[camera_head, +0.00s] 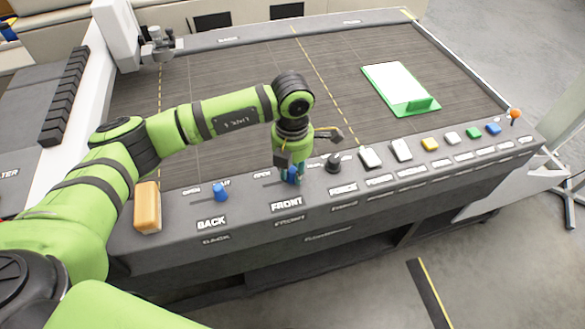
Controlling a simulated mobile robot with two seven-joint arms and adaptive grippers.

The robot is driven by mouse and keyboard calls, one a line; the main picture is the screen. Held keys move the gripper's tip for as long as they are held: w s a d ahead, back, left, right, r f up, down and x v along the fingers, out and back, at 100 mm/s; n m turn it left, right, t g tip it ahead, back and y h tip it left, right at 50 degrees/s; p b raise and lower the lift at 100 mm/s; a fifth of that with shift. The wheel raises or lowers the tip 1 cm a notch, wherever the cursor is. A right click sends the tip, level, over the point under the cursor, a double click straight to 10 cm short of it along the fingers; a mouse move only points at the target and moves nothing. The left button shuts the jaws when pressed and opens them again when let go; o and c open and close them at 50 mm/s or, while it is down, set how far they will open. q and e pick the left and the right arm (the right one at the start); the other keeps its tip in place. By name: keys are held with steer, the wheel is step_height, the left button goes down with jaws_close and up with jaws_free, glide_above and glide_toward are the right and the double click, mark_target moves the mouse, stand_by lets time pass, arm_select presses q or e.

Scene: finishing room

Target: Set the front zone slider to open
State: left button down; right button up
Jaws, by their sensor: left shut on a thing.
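The front zone slider's blue knob (293,175) stands on the grey control panel above the FRONT label. It sits to the right of the slot's OPEN mark, and the far end of its slot is hidden behind my gripper. My left gripper (289,170) points down from above and is shut around this knob. The back zone slider's blue knob (220,192) stands further left above the BACK label, toward the right of its own OPEN mark. My right gripper is not in view.
A black knob (333,163), two white switches and coloured buttons line the panel to the right. An orange block (147,207) stands at the panel's left end. A green-edged white board (400,88) lies on the dark bed (230,110). A gantry (122,35) stands at left.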

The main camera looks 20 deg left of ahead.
mark_target(265, 186)
arm_select(q)
steer(key=shift+s+a+f, duration=0.1)
steer(key=shift+s+a, duration=0.1)
steer(key=shift+a, duration=0.2)
steer(key=s+a+b, duration=0.1)
steer(key=a, duration=0.1)
steer(key=s+a, duration=0.2)
steer(key=shift+s+a+b, duration=0.1)
steer(key=shift+a+b, duration=0.2)
steer(key=shift+b, duration=0.05)
steer(key=shift+d, duration=0.1)
steer(key=c, duration=1)
jaws_free()
steer(key=shift+s, duration=0.1)
